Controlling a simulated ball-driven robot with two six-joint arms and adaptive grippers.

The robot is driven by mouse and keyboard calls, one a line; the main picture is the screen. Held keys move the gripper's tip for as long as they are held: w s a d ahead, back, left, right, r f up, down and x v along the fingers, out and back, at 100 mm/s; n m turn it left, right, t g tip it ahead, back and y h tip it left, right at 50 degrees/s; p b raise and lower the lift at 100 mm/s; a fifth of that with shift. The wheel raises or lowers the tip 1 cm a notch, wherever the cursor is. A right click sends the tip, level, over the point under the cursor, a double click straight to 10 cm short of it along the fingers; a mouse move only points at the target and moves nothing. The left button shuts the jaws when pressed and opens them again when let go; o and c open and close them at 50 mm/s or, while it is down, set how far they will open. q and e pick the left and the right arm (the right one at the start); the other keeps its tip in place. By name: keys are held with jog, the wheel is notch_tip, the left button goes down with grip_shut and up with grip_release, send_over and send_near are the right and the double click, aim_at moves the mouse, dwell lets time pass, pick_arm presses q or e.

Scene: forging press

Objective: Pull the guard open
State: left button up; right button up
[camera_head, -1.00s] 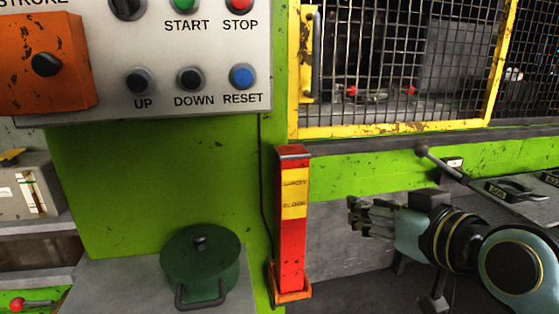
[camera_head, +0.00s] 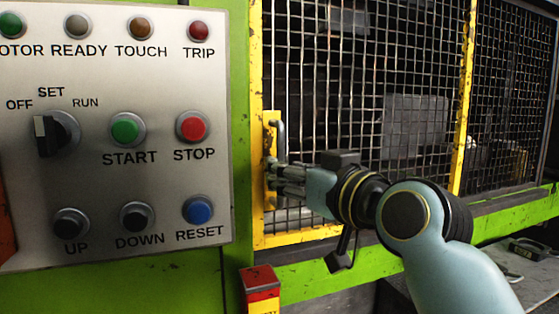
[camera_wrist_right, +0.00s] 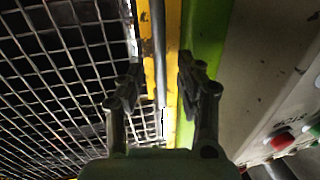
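The guard is a wire-mesh panel in a yellow frame (camera_head: 463,110). Its upright grey bar handle (camera_head: 280,135) sits on a yellow plate at the frame's left side. My right gripper (camera_head: 270,178) is at the handle's lower part. In the right wrist view, the handle (camera_wrist_right: 158,50) runs between the two fingers of my right gripper (camera_wrist_right: 160,78). The fingers are open, with gaps visible on both sides of the bar. The guard's left edge lies next to the green press post. My left gripper is not in view.
A control panel (camera_head: 100,185) with buttons and a selector knob stands just left of the guard. A red and yellow safety block (camera_head: 261,290) stands below the guard's left corner. A green rail (camera_head: 330,275) runs under the guard.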

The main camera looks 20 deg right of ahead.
aim_at(280, 199)
jog(key=shift+x, duration=1.55)
jog(key=shift+c, duration=0.4)
grip_shut()
jog(key=shift+f, duration=0.1)
